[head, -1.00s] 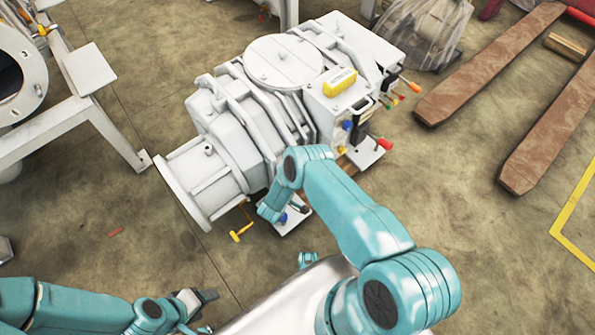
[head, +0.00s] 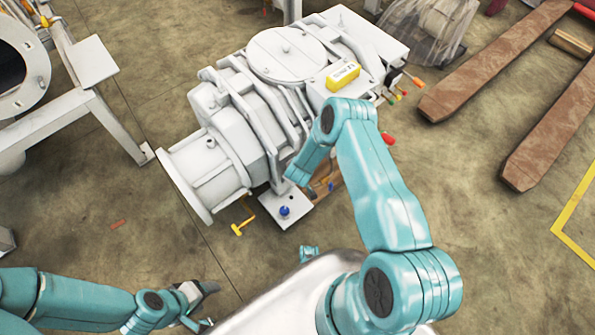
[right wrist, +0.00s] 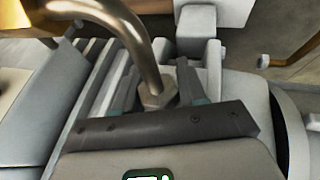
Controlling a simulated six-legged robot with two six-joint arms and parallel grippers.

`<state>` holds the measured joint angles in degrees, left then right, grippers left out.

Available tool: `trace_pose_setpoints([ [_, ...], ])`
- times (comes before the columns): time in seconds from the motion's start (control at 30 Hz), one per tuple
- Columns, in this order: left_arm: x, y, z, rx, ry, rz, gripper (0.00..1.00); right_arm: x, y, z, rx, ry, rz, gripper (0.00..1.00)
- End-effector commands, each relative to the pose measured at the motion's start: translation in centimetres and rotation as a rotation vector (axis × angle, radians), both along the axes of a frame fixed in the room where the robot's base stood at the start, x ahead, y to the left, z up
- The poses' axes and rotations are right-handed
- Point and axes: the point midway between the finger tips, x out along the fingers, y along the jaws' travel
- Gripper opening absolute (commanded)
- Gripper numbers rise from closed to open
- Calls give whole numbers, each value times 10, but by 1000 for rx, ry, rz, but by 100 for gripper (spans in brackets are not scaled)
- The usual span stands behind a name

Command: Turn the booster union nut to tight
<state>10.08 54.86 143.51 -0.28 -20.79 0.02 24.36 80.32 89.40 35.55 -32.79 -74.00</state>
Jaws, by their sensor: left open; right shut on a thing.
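The union nut (right wrist: 157,97) is a dull metal hex nut at the end of a curved, shiny metal pipe (right wrist: 130,35) in the right wrist view. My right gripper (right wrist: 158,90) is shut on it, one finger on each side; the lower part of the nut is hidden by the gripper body. In the head view my right arm covers this spot beside the large white pump (head: 240,120), so nut and fingertips are hidden there. My left gripper (head: 207,305) is open and empty at the bottom left, away from the pump.
A white frame (head: 95,65) stands left, rusty forks (head: 490,65) lie right. The floor at lower left is mostly clear.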

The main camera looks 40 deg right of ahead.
Motion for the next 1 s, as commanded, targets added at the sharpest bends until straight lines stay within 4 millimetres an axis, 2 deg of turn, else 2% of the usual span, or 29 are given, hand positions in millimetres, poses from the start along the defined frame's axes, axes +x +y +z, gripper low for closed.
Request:
trace_pose_setpoints([
  [0.63, 0, 0, -2, 0, 0, 0, 62, 1, 0, 0, 48, 0, -2, 10],
  [0.67, 0, 0, -2, 0, 0, 0, 62, 2, 0, 0, 48, 0, -2, 44],
  [0.7, 0, 0, -2, 0, 0, 0, 62, 1, 0, 0, 48, 0, -1, 57],
  [0.73, 0, 0, -2, 0, 0, 0, 62, 1, 0, 0, 48, 0, -1, 62],
  [1.0, 0, 0, -2, 0, 0, 0, 62, 1, 1, 1, 49, 2, 0, 62],
])
